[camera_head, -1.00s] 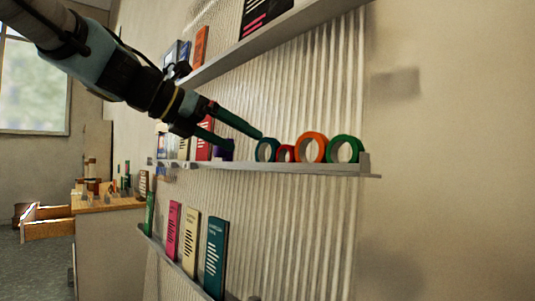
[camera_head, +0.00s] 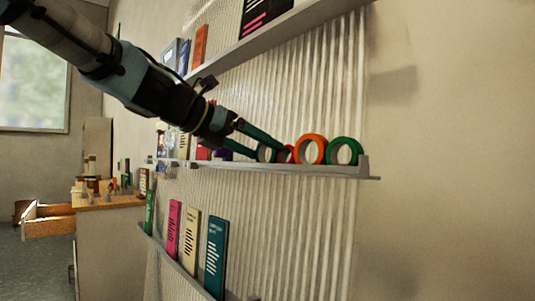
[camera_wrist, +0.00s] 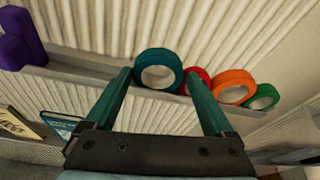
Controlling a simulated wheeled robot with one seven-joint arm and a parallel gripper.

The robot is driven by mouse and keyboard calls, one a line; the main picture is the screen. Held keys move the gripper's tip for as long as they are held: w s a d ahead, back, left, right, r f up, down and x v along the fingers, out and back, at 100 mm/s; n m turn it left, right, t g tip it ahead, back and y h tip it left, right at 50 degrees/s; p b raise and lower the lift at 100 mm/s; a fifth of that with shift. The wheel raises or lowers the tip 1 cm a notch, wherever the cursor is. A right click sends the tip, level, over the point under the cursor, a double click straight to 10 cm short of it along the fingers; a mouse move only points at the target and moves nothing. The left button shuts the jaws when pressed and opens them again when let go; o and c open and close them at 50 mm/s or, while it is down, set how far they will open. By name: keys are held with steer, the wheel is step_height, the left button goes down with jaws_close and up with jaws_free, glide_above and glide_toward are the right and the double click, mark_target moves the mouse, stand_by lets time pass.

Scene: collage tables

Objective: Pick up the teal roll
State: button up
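The teal roll (camera_wrist: 158,54) stands upright on the middle shelf. In the wrist view it lies between and just beyond the tips of my gripper (camera_wrist: 159,82), which is open with its two green fingers spread apart. In the head view the teal roll (camera_head: 266,146) is partly hidden behind the fingers of my gripper (camera_head: 267,147). The red roll (camera_wrist: 196,80) stands close to the teal roll on its right, near my right fingertip. I cannot tell whether that finger touches either roll.
An orange roll (camera_head: 311,149) and a green roll (camera_head: 343,151) stand farther right on the middle shelf (camera_head: 300,169). A purple object (camera_wrist: 22,40) stands to the left with a gap. Books stand on the shelves above and below. A wooden drawer (camera_head: 48,228) is open at far left.

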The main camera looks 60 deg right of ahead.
steer(key=shift+w+f, duration=0.2)
steer(key=shift+f, duration=0.05)
jaws_close()
stand_by(0.3)
